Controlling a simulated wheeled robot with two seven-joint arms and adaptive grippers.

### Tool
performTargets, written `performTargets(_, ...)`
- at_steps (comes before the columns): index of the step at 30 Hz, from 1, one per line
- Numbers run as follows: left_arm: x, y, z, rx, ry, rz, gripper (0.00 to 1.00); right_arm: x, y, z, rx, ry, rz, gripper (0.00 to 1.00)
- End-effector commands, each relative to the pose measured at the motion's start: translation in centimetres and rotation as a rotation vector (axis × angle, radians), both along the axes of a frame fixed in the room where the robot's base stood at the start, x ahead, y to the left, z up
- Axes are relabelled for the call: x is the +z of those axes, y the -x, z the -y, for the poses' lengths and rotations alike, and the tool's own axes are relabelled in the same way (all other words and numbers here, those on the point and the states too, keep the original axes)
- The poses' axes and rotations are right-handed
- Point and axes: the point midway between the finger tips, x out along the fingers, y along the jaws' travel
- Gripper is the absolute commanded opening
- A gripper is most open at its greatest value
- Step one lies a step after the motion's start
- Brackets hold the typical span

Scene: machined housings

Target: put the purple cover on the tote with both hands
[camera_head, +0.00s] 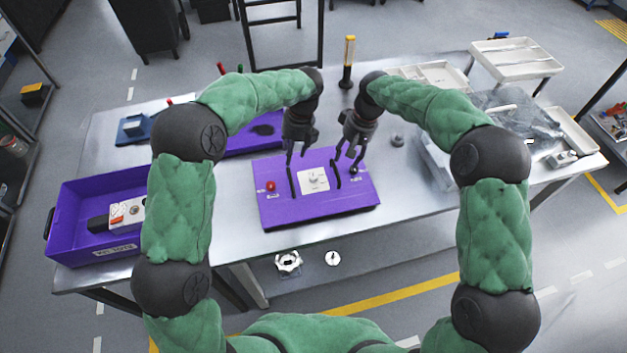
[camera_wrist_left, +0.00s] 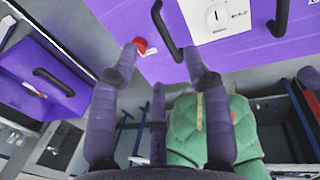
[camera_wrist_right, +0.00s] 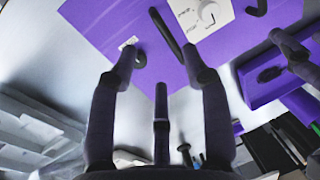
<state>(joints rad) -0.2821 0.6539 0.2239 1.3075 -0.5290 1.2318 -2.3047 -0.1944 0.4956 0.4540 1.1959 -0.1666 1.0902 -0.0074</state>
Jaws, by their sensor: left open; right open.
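The purple cover (camera_head: 354,196) lies flat on the metal table, with a left black handle (camera_head: 292,182), a right black handle (camera_head: 336,174), a white dial plate and a red knob. The purple tote (camera_head: 75,198) stands to its left, open at the top, with a grey, white and orange housing (camera_head: 126,213) inside. My left gripper (camera_head: 298,155) is open above the left handle, which also shows beyond its fingers in the left wrist view (camera_wrist_left: 166,32). My right gripper (camera_head: 347,160) is open near the right handle, which shows just ahead in the right wrist view (camera_wrist_right: 165,34). Both grippers look empty.
Another purple piece (camera_head: 238,145) with a dark patch lies behind my left arm. A blue block (camera_head: 134,127) sits at the back left. A yellow-topped black post (camera_head: 348,62) stands behind the cover. White trays (camera_head: 438,76) and clear-wrapped items (camera_head: 520,118) fill the table's right side.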

Motion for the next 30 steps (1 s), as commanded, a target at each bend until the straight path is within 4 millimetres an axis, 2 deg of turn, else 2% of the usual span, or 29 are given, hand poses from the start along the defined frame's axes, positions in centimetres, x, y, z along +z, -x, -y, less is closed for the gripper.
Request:
performTargets(11,-0.4,0.0,-0.1,0.001,0.000,0.000,0.49,-0.4,0.1,-0.1,0.000,0.001,-0.002,0.48)
performTargets(14,-1.4,0.1,-0.3,0.001,0.000,-0.002,0.49,-1.4,0.1,-0.3,0.001,0.001,-0.003,0.48)
performTargets(24,-6.8,0.4,-1.3,0.000,0.001,-0.002,0.49,-6.8,0.5,-1.3,0.000,0.001,-0.003,0.48)
performTargets(30,-9.3,0.6,-1.8,0.002,0.000,-0.001,0.49,-9.2,0.5,-1.8,0.000,0.000,0.000,0.48)
